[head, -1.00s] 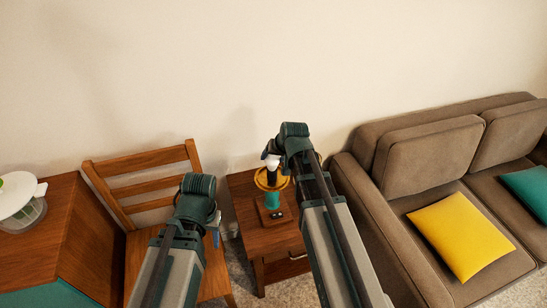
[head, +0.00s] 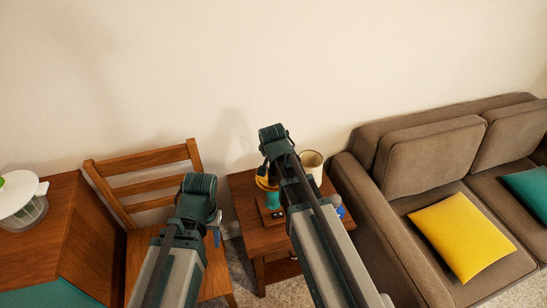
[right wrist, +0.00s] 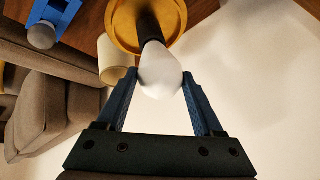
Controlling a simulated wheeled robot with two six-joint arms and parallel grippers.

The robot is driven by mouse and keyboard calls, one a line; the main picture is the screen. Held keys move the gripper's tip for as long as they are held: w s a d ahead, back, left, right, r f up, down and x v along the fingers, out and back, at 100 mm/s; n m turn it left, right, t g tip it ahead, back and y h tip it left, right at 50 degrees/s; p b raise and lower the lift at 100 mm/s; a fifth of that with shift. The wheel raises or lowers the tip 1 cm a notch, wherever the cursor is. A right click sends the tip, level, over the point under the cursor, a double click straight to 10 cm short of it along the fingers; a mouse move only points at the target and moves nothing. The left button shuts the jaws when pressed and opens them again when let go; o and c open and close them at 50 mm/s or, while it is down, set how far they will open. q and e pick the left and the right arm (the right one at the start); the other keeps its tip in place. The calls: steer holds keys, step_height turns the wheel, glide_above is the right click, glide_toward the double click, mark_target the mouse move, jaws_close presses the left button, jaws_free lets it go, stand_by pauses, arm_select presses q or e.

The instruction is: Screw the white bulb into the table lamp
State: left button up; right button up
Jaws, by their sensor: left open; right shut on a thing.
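The table lamp stands on the side table, with a wooden base, a teal body (head: 274,197) and a yellow disc (head: 263,184). In the right wrist view the lamp's yellow disc (right wrist: 126,22) and black socket show above the white bulb (right wrist: 158,72). My right gripper (right wrist: 160,80) is shut on the bulb, which lines up with the socket and meets its end in the picture. The bulb's screw base is hidden, so I cannot tell how deep it sits. The head view hides the bulb behind my right arm. My left gripper (head: 214,226) is open and empty before the chair.
A cream cylinder (head: 312,163) stands on the side table (head: 244,205) right of the lamp. A blue holder (right wrist: 57,12) with a grey ball is near it. A wooden chair (head: 150,184) is at left, a brown sofa (head: 405,158) at right.

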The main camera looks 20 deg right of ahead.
steer(key=shift+m+g+h, duration=0.3)
steer(key=shift+m+h, duration=0.4)
steer(key=shift+m, duration=0.5)
steer(key=shift+a, duration=0.1)
steer(key=shift+w+a+m+g+h, duration=0.15)
steer(key=shift+m+g+h, duration=0.25)
steer(key=shift+m, duration=0.8)
steer(key=shift+m+h, duration=0.4)
steer(key=shift+m, duration=0.4)
